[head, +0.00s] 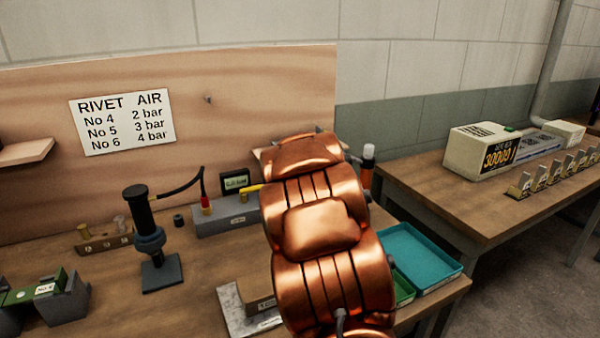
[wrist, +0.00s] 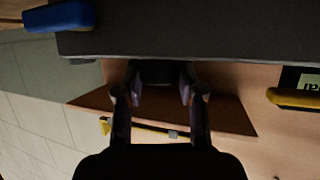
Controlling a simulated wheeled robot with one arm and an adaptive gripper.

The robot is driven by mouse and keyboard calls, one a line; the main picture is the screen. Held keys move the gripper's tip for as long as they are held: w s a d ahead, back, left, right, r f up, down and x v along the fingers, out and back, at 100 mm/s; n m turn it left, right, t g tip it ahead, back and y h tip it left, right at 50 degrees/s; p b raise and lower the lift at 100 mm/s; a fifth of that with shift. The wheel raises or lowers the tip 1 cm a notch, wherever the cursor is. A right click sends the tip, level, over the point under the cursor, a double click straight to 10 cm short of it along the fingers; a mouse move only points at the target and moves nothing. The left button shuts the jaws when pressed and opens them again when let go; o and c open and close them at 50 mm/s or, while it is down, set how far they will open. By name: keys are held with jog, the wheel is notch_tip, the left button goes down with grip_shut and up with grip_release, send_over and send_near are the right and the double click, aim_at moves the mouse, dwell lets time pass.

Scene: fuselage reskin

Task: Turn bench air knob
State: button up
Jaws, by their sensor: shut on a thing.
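In the wrist view, my gripper (wrist: 159,94) has one finger on each side of a dark round knob (wrist: 160,72), and is shut on it. The knob sits against a dark grey block (wrist: 210,38) that fills the top of this view. In the head view, my copper arm hides the gripper and the knob. The grey bench air unit (head: 224,220) shows left of the arm, with a red fitting and black hose. A small display (head: 236,182) with green lit characters stands behind it; the reading is too small to tell.
A rivet air sign (head: 124,122) lists No 4 2 bar, No 5 3 bar, No 6 4 bar. A black upright tool (head: 148,235) stands left on the bench. A teal tray (head: 425,252) lies right of my arm. In the wrist view, a blue handle (wrist: 58,18) and yellow handle (wrist: 294,98) are nearby.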

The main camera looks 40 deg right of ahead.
jog(key=shift+s+d+r+n+t+y+p, duration=0.15)
jog(key=shift+n+t+y+p, duration=0.35)
jog(key=shift+p, duration=1.15)
jog(key=shift+r+n+t+y+p, duration=0.15)
jog(key=shift+n+y+p, duration=0.6)
jog(key=shift+p, duration=0.9)
jog(key=shift+f+n+t+y+p, duration=0.25)
jog(key=shift+f+n+y+p, duration=0.15)
jog(key=shift+p, duration=0.45)
jog(key=shift+r, duration=0.1)
jog(key=o, duration=1.2)
jog(key=shift+c, duration=0.2)
jog(key=v, duration=1.2)
